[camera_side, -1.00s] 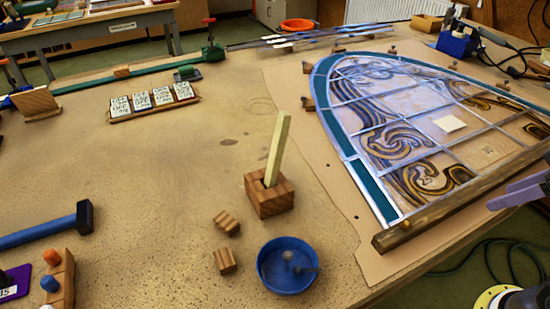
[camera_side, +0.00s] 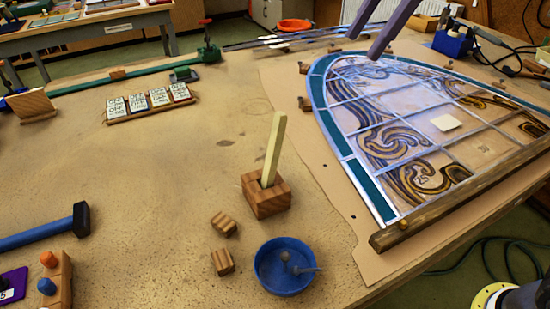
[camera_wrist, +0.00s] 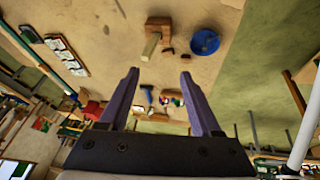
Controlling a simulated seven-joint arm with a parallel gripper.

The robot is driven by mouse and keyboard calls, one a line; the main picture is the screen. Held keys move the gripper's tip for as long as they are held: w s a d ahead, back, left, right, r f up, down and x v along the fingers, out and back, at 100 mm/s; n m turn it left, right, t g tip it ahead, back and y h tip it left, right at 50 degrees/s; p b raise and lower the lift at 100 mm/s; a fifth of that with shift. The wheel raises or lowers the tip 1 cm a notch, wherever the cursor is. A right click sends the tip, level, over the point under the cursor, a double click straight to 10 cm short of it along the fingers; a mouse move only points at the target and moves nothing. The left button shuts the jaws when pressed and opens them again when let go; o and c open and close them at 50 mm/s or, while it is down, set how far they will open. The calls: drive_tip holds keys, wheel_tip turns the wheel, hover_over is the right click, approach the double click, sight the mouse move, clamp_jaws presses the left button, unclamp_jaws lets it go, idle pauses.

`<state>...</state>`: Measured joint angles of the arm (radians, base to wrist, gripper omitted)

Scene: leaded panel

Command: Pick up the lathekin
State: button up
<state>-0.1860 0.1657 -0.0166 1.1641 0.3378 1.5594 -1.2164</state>
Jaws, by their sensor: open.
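The lathekin (camera_side: 274,148) is a flat, pale yellow-wood stick. It stands nearly upright, leaning slightly, with its lower end in a brown wooden block (camera_side: 267,199) on the bench. In the wrist view the lathekin (camera_wrist: 150,46) and its block (camera_wrist: 158,26) lie beyond the fingertips, a little left of centre.
A blue bowl (camera_side: 270,281) with nails stands close to the block. Two small wood pieces (camera_side: 223,224) lie beside it. The leaded panel (camera_side: 350,135) with its wooden batten (camera_side: 455,200) is to the right. A blue hammer (camera_side: 45,230) lies left.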

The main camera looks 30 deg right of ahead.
drive_tip(key=n+g, duration=0.1)
approach(271, 143)
drive_tip(key=f, duration=0.1)
drive_tip(key=w+a+f+g, duration=0.1)
drive_tip(key=shift+a+f, duration=0.2)
drive_tip(key=shift+f, duration=0.15)
drive_tip(key=shift+x, duration=3.25)
drive_tip(key=shift+s+d, duration=0.1)
drive_tip(key=shift+d, duration=0.05)
clamp_jaws()
